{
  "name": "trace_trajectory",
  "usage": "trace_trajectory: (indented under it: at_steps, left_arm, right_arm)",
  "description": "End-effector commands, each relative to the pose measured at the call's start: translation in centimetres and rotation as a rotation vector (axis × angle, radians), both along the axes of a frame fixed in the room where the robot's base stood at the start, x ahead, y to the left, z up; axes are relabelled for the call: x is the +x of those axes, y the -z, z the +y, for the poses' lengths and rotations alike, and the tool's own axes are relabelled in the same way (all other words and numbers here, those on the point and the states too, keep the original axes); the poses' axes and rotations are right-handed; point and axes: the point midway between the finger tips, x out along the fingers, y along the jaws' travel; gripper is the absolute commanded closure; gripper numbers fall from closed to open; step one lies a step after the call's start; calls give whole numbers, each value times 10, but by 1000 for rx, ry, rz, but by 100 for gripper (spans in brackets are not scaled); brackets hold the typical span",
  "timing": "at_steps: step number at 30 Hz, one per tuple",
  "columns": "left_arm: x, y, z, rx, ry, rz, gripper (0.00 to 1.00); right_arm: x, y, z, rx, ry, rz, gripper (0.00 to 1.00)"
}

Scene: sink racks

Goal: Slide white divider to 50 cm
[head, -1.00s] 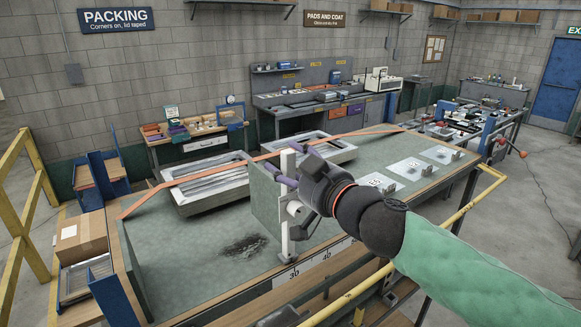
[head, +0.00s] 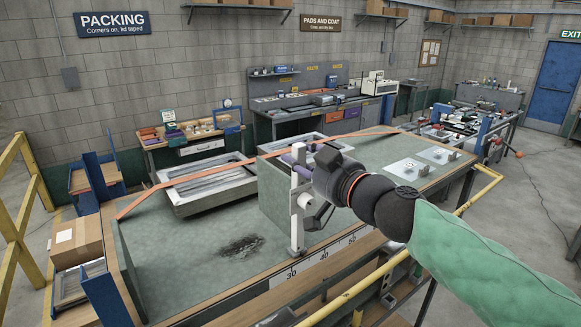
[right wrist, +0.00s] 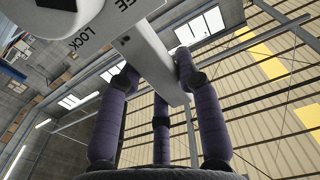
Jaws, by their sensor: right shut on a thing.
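The white divider (head: 298,212) stands upright at the front edge of the green-topped bench, with a grey-green panel (head: 272,190) extending back from it. Its foot is near the scale (head: 322,257), roughly between the 30 and 40 marks, left of the 50. My right gripper (head: 303,160) is shut on the upper part of the divider's post. In the right wrist view, its purple fingers (right wrist: 160,95) surround the white post (right wrist: 150,50), which bears the word LOCK and partly cut-off lettering. My left gripper is out of view.
Several white cards with small blocks (head: 411,168) lie on the bench to the right. A dark stain (head: 240,245) marks the top left of the divider. A yellow rail (head: 350,293) runs in front.

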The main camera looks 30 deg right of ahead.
Motion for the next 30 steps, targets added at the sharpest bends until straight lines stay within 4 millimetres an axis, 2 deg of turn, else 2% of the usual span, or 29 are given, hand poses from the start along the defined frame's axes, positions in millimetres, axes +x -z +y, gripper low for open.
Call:
trace_trajectory:
  at_steps: [1, 5, 12, 18, 24, 30]
  left_arm:
    - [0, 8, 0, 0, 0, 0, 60]
    - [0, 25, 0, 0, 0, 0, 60]
    - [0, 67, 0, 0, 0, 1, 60]
    - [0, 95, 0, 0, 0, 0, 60]
    - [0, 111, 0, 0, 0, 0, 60]
    - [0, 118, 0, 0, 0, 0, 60]
  right_arm:
    - [1, 3, -12, -2, 11, -1, 100]
    - [3, 5, -35, -2, 11, -1, 100]
    - [6, 8, -86, -3, 12, -2, 100]
    - [10, 6, -123, -3, 9, 0, 100]
    - [12, 4, -148, -1, 6, 0, 100]
    - [13, 2, -162, 0, 4, 0, 100]
